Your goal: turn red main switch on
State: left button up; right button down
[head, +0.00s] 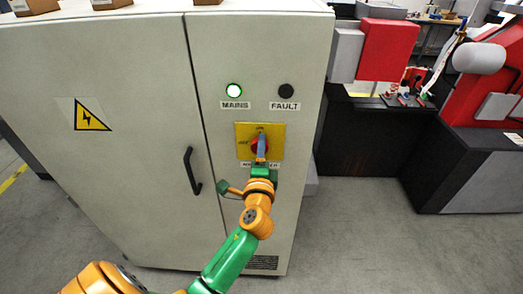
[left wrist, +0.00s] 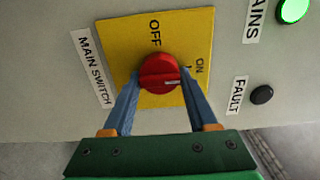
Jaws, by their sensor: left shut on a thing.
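The red main switch (head: 254,146) is a round knob on a yellow plate (head: 272,129) on the front of a pale cabinet. In the left wrist view the knob (left wrist: 158,68) sits between my blue fingers, and its white mark lies on the side toward the ON label (left wrist: 201,66). The OFF label (left wrist: 155,33) is on the plate above the knob there. My left gripper (head: 261,146) is shut on the knob, one finger on each side, and partly hides it in the head view. My right gripper is not in view.
The MAINS lamp (head: 233,90) glows green and the FAULT lamp (head: 286,91) is dark. A black door handle (head: 192,171) stands out left of the switch. A red and black machine (head: 390,50) is at the right, with open floor (head: 350,240) in front.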

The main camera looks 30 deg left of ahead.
pick_arm(q)
jog(key=o, duration=1.4)
jog(key=shift+c, duration=0.2)
jog(key=b+v, duration=0.2)
jog(key=v, duration=0.5)
